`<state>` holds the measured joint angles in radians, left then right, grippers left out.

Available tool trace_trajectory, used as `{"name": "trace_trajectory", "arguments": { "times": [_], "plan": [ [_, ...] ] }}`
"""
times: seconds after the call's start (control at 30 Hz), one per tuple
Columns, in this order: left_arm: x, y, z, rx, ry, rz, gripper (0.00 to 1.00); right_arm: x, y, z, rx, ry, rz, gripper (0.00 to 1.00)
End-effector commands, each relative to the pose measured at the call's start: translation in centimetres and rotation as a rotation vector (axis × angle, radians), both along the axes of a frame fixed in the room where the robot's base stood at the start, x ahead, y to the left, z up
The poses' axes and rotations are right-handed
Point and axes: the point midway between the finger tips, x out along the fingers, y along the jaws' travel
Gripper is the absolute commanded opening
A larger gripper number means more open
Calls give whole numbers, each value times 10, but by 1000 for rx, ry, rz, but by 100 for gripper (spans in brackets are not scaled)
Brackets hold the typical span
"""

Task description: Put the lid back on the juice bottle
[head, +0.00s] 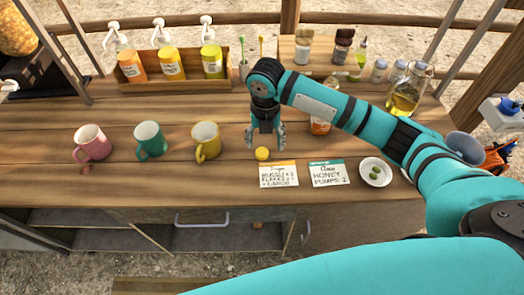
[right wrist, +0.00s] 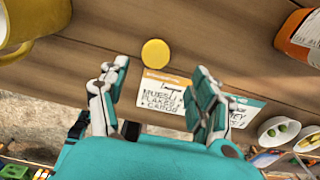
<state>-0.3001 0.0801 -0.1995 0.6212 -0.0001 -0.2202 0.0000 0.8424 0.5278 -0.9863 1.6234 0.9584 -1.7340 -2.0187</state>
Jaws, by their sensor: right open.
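The yellow round lid (head: 262,154) lies flat on the wooden counter, just above the left card's top edge. It also shows in the right wrist view (right wrist: 155,53). My right gripper (head: 265,141) points down over the counter beside the lid, open and empty. In the right wrist view its two fingertips (right wrist: 157,78) are spread wide, with the lid beyond them. An orange-labelled bottle (head: 320,126), likely the juice bottle, stands to the right; my right arm hides its top. Its side shows in the right wrist view (right wrist: 305,35). My left gripper is not in view.
Pink (head: 92,143), green (head: 150,140) and yellow (head: 206,141) mugs stand left. Two cards (head: 279,175) and a white dish (head: 375,172) lie near the front edge. A wooden box (head: 150,82) of pump bottles and a jug of yellow liquid (head: 405,98) stand behind.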

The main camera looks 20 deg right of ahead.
Motion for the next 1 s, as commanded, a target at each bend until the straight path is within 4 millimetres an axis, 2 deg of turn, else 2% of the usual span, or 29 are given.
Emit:
{"name": "trace_trajectory", "arguments": {
  "times": [0.27, 0.43, 0.6, 0.97, 1.0],
  "plan": [
    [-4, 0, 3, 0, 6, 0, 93, 1, 2, -5, 1, 2, -1, 65],
    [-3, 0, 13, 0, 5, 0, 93, 5, 7, -29, 0, 4, -2, 65],
    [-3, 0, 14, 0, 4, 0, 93, 6, 6, -49, -2, 1, -1, 65],
    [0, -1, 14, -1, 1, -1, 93, 6, 6, -52, 0, -1, 0, 65],
    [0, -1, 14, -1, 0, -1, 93, 6, 6, -52, 0, -1, 0, 62]
  ]
}}
